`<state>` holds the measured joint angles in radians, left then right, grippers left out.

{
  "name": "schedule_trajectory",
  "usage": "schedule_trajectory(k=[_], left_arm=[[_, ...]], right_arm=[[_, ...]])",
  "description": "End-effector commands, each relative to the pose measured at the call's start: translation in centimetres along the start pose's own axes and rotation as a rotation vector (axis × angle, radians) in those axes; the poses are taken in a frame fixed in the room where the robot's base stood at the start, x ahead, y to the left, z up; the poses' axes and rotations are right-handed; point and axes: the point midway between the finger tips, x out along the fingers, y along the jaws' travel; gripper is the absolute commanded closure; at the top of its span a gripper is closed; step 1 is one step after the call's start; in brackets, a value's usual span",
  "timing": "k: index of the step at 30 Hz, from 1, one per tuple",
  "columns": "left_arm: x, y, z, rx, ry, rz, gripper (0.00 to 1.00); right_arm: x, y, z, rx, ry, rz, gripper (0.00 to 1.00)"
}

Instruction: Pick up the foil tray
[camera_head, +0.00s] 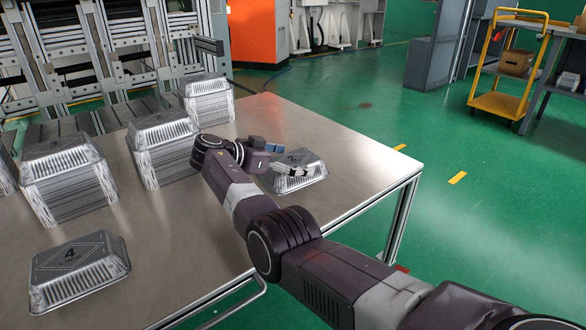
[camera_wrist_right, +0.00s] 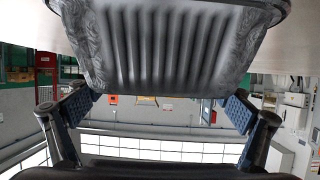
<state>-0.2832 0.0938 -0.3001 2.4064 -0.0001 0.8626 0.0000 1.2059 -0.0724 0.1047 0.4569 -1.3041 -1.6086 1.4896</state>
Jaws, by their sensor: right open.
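A single foil tray (camera_head: 297,176) lies upside down on the metal table (camera_head: 225,255), near its right edge. My right gripper (camera_head: 287,166) is at this tray's left side, its fingers close to the rim. In the right wrist view, the ribbed wall of the foil tray (camera_wrist_right: 165,45) fills the top middle. The two fingers of my right gripper (camera_wrist_right: 160,105) stand apart, one on each side of the tray's near end. The gripper is open; whether a finger touches the tray I cannot tell. My left gripper is not in view.
Another single foil tray (camera_head: 80,268) lies at the front left. Several tray stacks, such as one stack (camera_head: 165,165) and another (camera_head: 72,190), stand along the table's back. The table's front middle is clear. A yellow cart (camera_head: 510,95) stands beyond, at the right.

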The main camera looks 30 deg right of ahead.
Motion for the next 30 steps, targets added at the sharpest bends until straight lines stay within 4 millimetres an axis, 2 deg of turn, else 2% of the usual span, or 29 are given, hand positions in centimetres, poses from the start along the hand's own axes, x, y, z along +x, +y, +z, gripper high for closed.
schedule_trajectory(k=[4, 13, 24, 30], left_arm=[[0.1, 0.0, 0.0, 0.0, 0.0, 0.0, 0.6], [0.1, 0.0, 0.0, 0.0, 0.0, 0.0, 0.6], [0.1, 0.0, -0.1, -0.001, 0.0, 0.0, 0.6], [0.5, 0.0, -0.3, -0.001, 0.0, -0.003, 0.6]], right_arm=[[-0.1, 0.0, 0.0, 0.0, 0.0, -0.001, 0.05], [-0.1, 0.0, 0.0, -0.001, 0.0, -0.001, 0.37], [-0.2, 0.0, -0.1, 0.0, 0.0, -0.001, 0.37], [-0.7, 0.0, -1.5, 0.001, 0.001, -0.001, 0.37]])
